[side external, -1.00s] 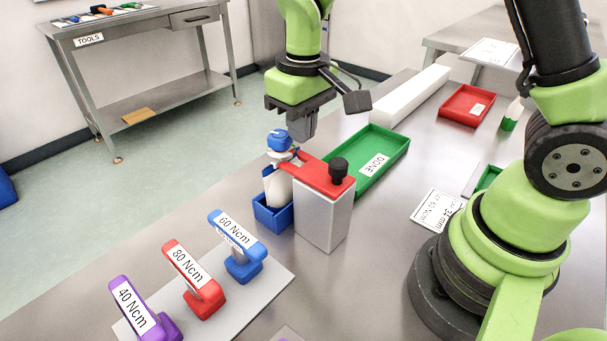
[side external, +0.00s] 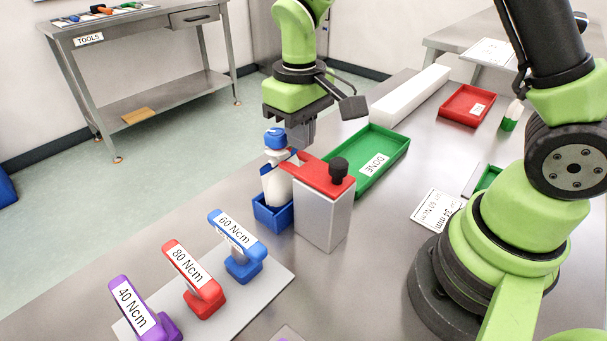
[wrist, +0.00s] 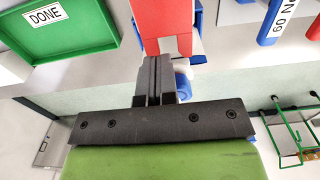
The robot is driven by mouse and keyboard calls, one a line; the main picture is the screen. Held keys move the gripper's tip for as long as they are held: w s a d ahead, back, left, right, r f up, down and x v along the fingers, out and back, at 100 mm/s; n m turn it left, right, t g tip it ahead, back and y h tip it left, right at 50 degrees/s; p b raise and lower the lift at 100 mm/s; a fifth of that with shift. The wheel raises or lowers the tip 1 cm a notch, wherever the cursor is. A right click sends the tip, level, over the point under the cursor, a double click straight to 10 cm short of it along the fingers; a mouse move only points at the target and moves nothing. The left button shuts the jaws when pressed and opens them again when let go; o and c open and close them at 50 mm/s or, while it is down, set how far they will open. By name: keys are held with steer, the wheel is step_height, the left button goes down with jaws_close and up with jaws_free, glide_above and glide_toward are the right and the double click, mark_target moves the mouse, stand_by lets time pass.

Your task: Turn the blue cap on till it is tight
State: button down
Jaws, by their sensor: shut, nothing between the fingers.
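The blue cap (side external: 275,138) sits on top of the white bottle (side external: 276,186), which stands in a blue holder (side external: 272,214). The cap looks roughly level; whether it is fully seated cannot be told. My gripper (side external: 302,142) is shut and empty, with its fingers just right of the cap in the side view. Whether they touch the cap cannot be told. In the wrist view the shut fingers (wrist: 154,70) partly hide the blue cap (wrist: 183,86), which shows at their right side. A red clamp arm (side external: 316,172) reaches to the bottle's neck.
The clamp's grey block (side external: 322,215) and black knob (side external: 338,169) stand close right of the bottle. A green DONE tray (side external: 385,158) lies behind. Purple, red and blue torque tools (side external: 238,240) stand at the front left. A long white block (side external: 410,95) lies behind the tray.

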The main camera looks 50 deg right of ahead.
steer(key=shift+w+a+r, duration=0.1)
steer(key=shift+w, duration=0.2)
stand_by(0.4)
steer(key=shift+s+a, duration=0.1)
steer(key=shift+a, duration=0.15)
steer(key=shift+a, duration=0.7)
stand_by(0.5)
